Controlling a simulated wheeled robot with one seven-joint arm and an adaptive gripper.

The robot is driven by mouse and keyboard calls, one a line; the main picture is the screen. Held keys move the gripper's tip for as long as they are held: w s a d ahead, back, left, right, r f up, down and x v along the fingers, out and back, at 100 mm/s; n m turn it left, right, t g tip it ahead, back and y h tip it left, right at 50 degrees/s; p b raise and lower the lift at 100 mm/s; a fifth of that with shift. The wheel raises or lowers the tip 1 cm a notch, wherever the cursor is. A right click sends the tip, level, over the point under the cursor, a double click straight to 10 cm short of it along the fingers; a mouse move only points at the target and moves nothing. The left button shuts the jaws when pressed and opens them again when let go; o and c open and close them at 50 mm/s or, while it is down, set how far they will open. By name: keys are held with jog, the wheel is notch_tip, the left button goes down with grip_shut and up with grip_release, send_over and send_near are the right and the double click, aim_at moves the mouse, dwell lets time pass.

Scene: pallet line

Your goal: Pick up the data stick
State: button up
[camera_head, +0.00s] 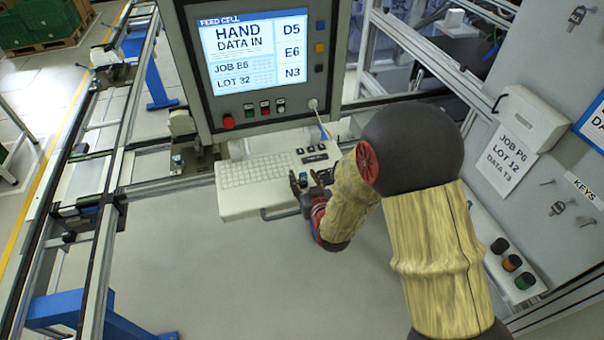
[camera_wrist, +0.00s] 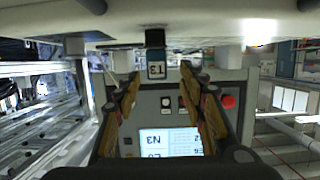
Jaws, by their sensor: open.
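My gripper (camera_wrist: 160,78) is open, with one tan-padded finger on either side of that gap and nothing visibly held. In the head view my gripper (camera_head: 305,182) is over the front right part of the keyboard shelf (camera_head: 236,206). Several small dark items (camera_head: 311,149) sit behind it; I cannot tell which is the labelled stick.
A white keyboard (camera_head: 255,171) lies left of my gripper. The console screen (camera_head: 255,52) stands behind, reading "HAND DATA IN", with buttons below and a red knob (camera_head: 228,121). A grey panel (camera_head: 560,150) with keys and a note is at the right. The floor in front is clear.

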jog(key=shift+p+x, duration=1.25)
jog(key=shift+x, duration=2.2)
jog(key=shift+d, duration=0.15)
jog(key=shift+c, duration=0.9)
grip_shut()
jog(key=shift+r, duration=0.1)
